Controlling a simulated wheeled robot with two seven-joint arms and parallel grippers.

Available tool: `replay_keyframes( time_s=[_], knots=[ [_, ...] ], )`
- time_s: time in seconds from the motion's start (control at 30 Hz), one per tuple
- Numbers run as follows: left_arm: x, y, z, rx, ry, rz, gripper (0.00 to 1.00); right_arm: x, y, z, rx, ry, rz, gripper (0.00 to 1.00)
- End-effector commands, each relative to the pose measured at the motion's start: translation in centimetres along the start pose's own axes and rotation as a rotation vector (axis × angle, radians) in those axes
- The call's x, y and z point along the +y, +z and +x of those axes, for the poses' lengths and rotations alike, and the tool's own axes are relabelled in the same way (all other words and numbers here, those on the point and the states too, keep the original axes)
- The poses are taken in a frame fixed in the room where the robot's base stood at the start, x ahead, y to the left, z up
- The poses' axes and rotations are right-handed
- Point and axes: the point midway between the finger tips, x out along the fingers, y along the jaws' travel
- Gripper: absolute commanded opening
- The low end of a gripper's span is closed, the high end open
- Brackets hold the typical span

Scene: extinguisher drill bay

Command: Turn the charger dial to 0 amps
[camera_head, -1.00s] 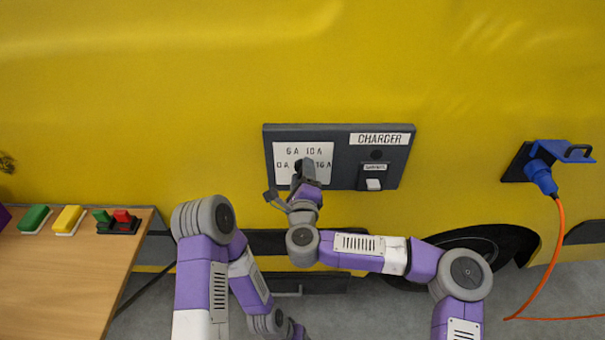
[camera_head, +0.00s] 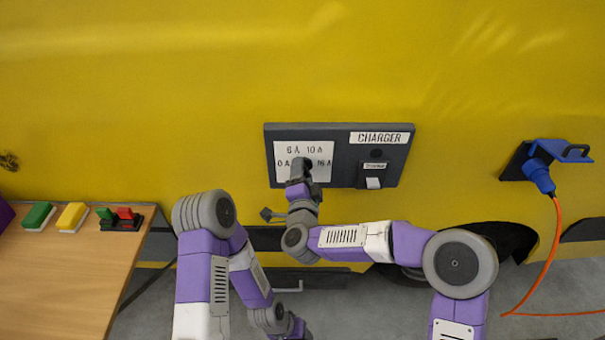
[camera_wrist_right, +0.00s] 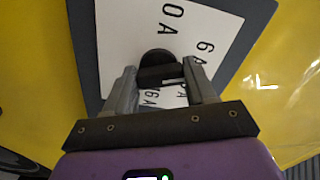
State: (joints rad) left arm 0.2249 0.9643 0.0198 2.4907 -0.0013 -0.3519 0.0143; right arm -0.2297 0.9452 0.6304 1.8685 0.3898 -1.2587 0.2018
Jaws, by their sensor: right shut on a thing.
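The charger panel (camera_head: 342,143) is a dark grey box on the yellow vehicle side in the head view. Its white dial plate (camera_head: 287,150) reads 0 A, 6 A, 10 A and 16 A. My right gripper (camera_head: 300,172) is at the plate's lower middle and mostly covers the dial there. In the right wrist view, my right gripper (camera_wrist_right: 161,75) has its two fingers on either side of the black dial (camera_wrist_right: 157,60) and is shut on it. I cannot tell which mark the dial points to. My left arm hangs low, with its gripper out of view.
A small switch (camera_head: 373,182) sits on the panel's right half. A blue plug (camera_head: 541,178) with an orange cable is in a socket at the right.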

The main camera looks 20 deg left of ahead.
Motion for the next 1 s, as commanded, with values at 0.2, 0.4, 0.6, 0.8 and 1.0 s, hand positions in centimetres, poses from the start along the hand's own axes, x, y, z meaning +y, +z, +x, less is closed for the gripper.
replay_keyframes(
  time_s=[0.2,0.4,0.6,0.8,1.0],
  knots=[
    [-0.13,-0.01,0.37,0.000,0.000,0.000,0.62,-0.07,0.07,-0.03,0.001,-0.004,-0.207,0.25],
    [-0.22,-0.02,0.59,0.000,0.000,0.000,0.62,0.00,0.13,-0.05,0.000,-0.004,-0.396,0.25],
    [-0.26,-0.02,0.69,0.000,0.000,0.000,0.62,0.11,0.15,-0.04,0.000,-0.003,-0.587,0.25],
    [-0.24,-0.03,0.65,0.000,0.000,0.000,0.62,0.21,0.12,-0.05,0.000,-0.002,-0.774,0.25],
    [-0.19,-0.02,0.51,0.000,0.000,0.000,0.62,0.31,0.14,-0.05,-0.002,-0.002,-0.939,0.25]
  ],
)
